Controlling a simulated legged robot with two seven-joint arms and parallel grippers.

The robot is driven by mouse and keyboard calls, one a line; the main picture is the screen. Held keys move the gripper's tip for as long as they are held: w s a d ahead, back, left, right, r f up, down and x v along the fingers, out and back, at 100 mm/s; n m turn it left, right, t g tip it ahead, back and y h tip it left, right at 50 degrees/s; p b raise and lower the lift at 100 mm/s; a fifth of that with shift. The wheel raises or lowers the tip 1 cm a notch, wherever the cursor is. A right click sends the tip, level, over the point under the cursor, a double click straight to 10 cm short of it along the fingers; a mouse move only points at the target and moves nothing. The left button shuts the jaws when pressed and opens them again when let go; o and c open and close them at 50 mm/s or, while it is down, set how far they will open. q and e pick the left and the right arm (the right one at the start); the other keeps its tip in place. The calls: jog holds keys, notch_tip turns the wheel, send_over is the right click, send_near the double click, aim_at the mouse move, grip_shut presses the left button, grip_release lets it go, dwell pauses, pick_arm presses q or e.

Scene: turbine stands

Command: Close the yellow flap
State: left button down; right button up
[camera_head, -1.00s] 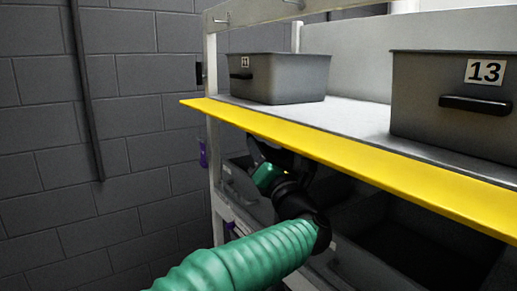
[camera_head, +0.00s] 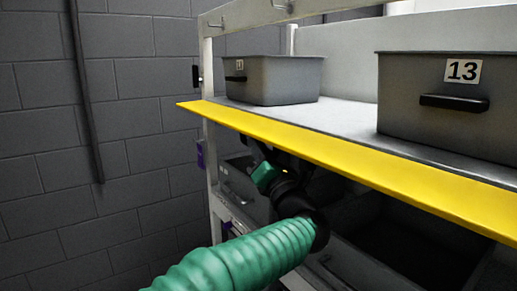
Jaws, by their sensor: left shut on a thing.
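The yellow flap (camera_head: 345,160) is a long strip along the front edge of the upper shelf. It sticks out forward, nearly flat with a slight tilt. My left arm comes in from the bottom in a green ribbed sleeve. My left gripper (camera_head: 262,160) is under the flap, left of the middle of the picture. Its fingertips are mostly hidden by the flap and are dark. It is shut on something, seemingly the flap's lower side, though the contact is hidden. My right gripper is not in view.
On the upper shelf stand a grey bin (camera_head: 285,82) at the left and a larger grey bin marked 13 (camera_head: 440,100) at the right. Dark bins (camera_head: 375,255) sit on the shelf below. A pale upright post (camera_head: 211,160) bounds the rack's left. A grey block wall is further left.

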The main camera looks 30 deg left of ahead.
aim_at(261, 127)
pick_arm(q)
jog(key=shift+r, duration=0.1)
dwell(0.6)
